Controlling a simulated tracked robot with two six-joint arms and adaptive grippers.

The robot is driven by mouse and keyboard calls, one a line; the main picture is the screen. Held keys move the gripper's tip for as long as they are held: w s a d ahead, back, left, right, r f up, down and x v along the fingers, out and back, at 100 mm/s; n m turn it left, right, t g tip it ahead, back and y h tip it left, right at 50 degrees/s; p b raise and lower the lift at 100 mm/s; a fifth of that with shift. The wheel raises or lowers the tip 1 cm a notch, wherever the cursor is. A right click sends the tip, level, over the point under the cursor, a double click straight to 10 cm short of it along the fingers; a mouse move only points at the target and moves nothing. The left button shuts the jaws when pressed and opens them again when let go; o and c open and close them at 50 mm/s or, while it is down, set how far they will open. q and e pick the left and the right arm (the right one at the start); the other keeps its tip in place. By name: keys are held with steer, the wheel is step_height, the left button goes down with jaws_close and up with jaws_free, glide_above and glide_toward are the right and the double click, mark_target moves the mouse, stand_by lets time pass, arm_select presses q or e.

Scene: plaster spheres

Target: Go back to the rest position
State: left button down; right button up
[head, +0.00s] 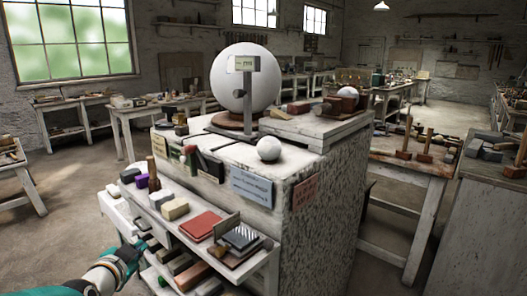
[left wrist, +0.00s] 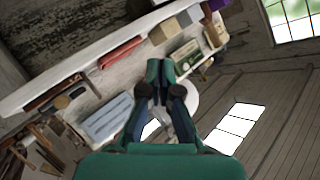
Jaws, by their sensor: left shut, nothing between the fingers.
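My left gripper (head: 148,244) reaches in from the lower left of the head view, beside the shelves at the left front of the plaster-spattered block (head: 325,215). In the left wrist view, the left gripper (left wrist: 160,68) has its dark green fingers together at the tips, with nothing between them. The shelf with several small blocks shows behind the fingers there. I cannot tell whether the fingertips touch the shelf. My right gripper is not in view.
A large white sphere (head: 231,80) and a small white sphere (head: 269,148) sit on the block's top. The upper shelf holds a red pad (head: 202,225) and several small blocks. Workbenches stand left and right. Bare floor (head: 75,190) lies to the left.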

arm_select(q)
steer(key=s+d+f+g+h+p, duration=0.1)
steer(key=s+d+f+g+p, duration=0.2)
steer(key=f, duration=0.5)
steer(key=s+d+f+g+h, duration=0.15)
steer(key=s+d+f, duration=0.25)
steer(key=f, duration=0.5)
steer(key=s+d+f+g+p, duration=0.2)
steer(key=s+d+f+g, duration=0.15)
steer(key=f, duration=0.45)
steer(key=s+d+f+n+g+h, duration=0.1)
steer(key=s+d+f+n+g, duration=0.1)
steer(key=s, duration=0.8)
steer(key=s+d+f+n+g+p, duration=0.1)
steer(key=s+d+f+n+g, duration=0.2)
steer(key=s+f+n, duration=0.4)
steer(key=shift+s+d+f+h, duration=0.15)
steer(key=shift+s+d+h, duration=0.2)
steer(key=shift+s+d, duration=0.9)
